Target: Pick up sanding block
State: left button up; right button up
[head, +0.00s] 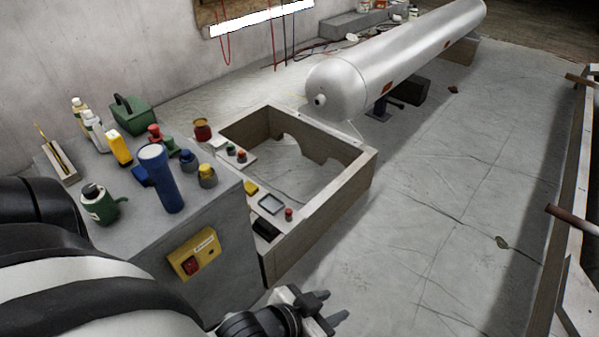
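I cannot tell for sure which thing is the sanding block. Small block-like things lie on the near-left ledge of the wooden frame: a yellow block (250,187), a black block (265,229) and a flat grey-rimmed tray (271,204). My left gripper (334,305) is at the bottom centre, low in front of the frame's near corner and right of the grey cabinet. Its two fingers are apart, with nothing seen between them. It is clear of these small things. My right gripper is not in view.
The grey cabinet (222,222) carries bottles, a blue flashlight (161,178), a green case (129,115) and several small items. The wooden frame (330,194) is open-topped. A silver tank (400,58) lies behind it. The floor (425,230) at right is mostly clear, up to a wooden rail (556,262).

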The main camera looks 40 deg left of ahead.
aim_at(263, 227)
jog(key=i, duration=1.95)
jog(key=u, duration=2.35)
